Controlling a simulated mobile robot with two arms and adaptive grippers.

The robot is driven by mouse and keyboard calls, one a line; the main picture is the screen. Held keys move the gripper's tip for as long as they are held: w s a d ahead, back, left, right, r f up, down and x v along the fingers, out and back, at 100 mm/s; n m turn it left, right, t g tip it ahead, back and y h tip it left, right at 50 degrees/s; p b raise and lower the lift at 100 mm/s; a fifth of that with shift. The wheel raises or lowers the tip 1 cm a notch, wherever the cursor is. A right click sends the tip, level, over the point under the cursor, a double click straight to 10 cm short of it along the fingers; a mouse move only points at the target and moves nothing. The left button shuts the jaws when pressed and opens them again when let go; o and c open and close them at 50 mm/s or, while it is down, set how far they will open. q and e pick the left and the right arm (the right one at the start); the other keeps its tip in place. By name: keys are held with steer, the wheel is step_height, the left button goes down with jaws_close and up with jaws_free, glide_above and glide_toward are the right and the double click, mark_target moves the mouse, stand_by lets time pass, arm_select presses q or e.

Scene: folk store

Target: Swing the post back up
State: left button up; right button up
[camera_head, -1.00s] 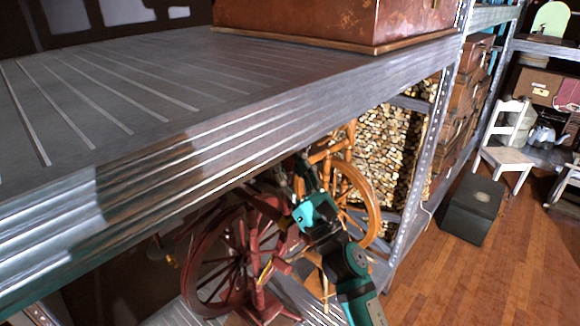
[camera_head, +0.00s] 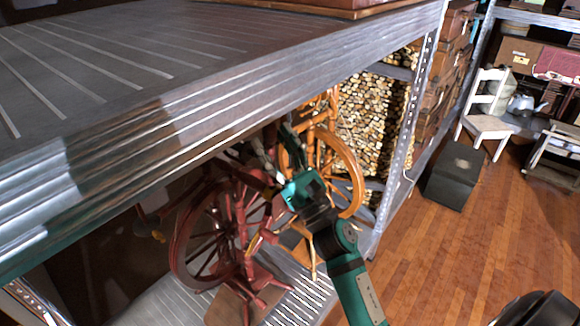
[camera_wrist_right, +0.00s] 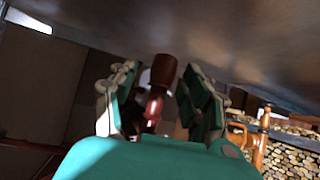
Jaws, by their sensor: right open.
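A dark red spinning wheel (camera_head: 183,240) stands on the lower shelf in the head view, under the upper shelf. My right gripper (camera_head: 272,145) reaches under the upper shelf's edge, by the upper right of the red wheel. In the right wrist view, a turned post with a dark brown top and a red lower part (camera_wrist_right: 163,72) shows between the open fingers of my right gripper (camera_wrist_right: 160,80). The fingers stand to either side of it; I cannot tell whether they touch it. The post's lower end is hidden behind the gripper body. My left gripper is not in view.
The upper shelf's front edge (camera_head: 200,122) is close above my right arm. An orange spinning wheel (camera_head: 349,160) stands just right of the gripper. Stacked firewood (camera_head: 370,125) lies behind it. A dark box (camera_head: 455,175) and a white chair (camera_head: 485,122) stand on the floor.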

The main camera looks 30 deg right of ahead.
steer(key=v, duration=1)
